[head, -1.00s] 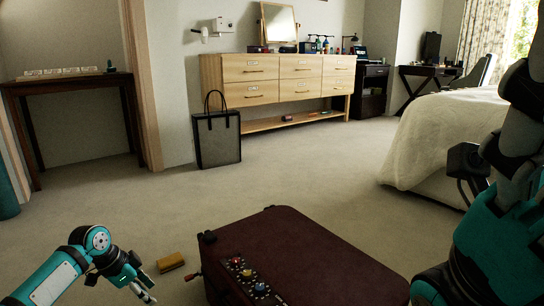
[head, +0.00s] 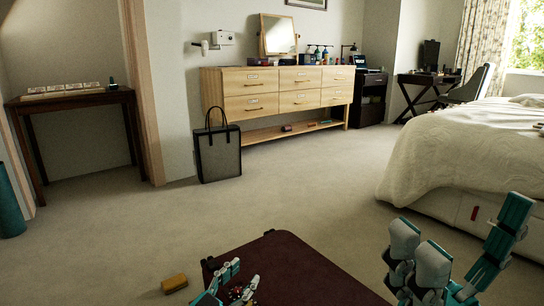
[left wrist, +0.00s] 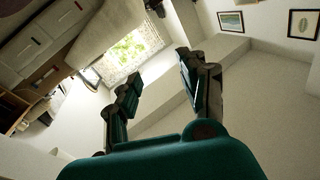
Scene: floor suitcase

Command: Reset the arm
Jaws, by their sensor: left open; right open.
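My left gripper (head: 240,279) is low in the head view, in front of the left edge of the dark red suitcase (head: 305,272). Its teal fingers are apart. In the left wrist view, the left gripper (left wrist: 157,70) points up at the room with a wide, empty gap between its fingers. My right gripper (head: 460,222) is at the lower right of the head view, right of the suitcase. Its large teal and grey fingers point up, spread wide, with nothing between them. The front part of the suitcase is cut off by the picture's bottom edge and partly hidden by the left gripper.
A small yellow block (head: 175,283) lies on the carpet left of the suitcase. A dark bag (head: 219,155) stands before the wooden dresser (head: 258,93). A bed (head: 450,150) is at the right, a dark table (head: 75,98) at the left. The middle carpet is clear.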

